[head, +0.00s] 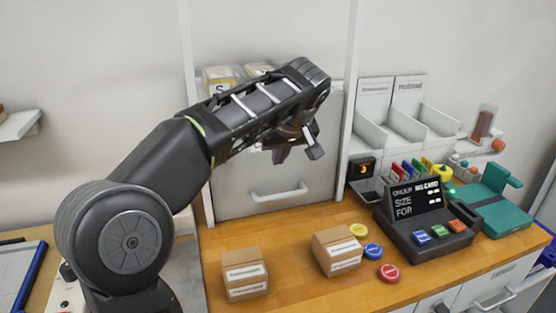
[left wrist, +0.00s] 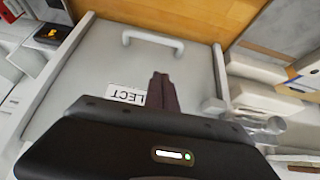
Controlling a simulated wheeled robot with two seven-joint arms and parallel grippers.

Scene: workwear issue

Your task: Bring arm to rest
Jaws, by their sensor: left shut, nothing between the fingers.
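My left arm comes in from the left in the head view and reaches up across the middle. My left gripper (head: 296,150) hangs in front of the grey cabinet front (head: 238,190), above the wooden counter. Its fingers (left wrist: 163,92) show dark and closed together in the left wrist view, with nothing held. Behind them is the grey front with a handle (left wrist: 152,38) and a label (left wrist: 126,94) on which "LECT" can be read. My right gripper is in neither view.
Two cardboard boxes (head: 244,273) (head: 338,251) stand on the wooden counter (head: 300,290). Yellow, blue and red discs (head: 389,273) lie beside them. A black order terminal (head: 425,215) and a teal device (head: 490,205) stand at the right. White bins (head: 405,130) are behind.

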